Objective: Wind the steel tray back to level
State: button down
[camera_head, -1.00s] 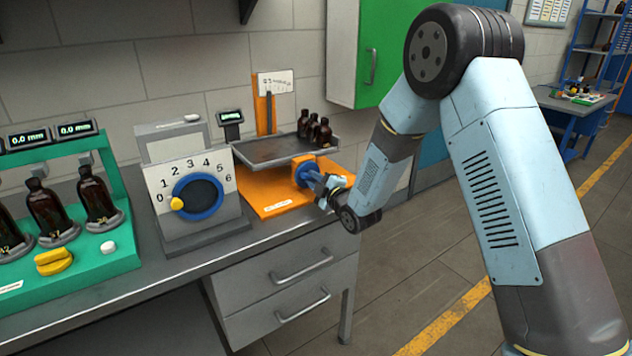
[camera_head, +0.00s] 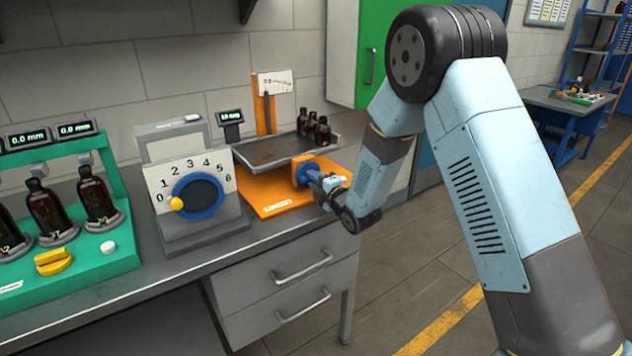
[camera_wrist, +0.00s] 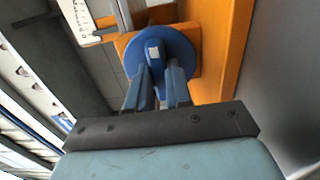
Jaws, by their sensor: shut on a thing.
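The steel tray (camera_head: 272,152) stands on an orange stand (camera_head: 268,197) at the bench's right end. Several amber bottles (camera_head: 313,127) stand together at its right side. The fingers partly hide the grip.
A dial box (camera_head: 193,195) numbered 0 to 6 stands left of the tray. A green rack (camera_head: 110,250) with amber bottles is farther left. Drawers (camera_head: 285,280) are under the bench. Open floor lies to the right.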

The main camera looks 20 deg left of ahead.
jog(key=shift+s+f, duration=0.2)
jog(key=shift+f, duration=0.1)
jog(key=c, duration=1.3)
grip_release()
jog(key=shift+a, duration=0.1)
jog(key=shift+o, duration=1.3)
jog(key=shift+w+r, duration=0.15)
jog(key=v, duration=1.4)
jog(key=shift+w, duration=0.15)
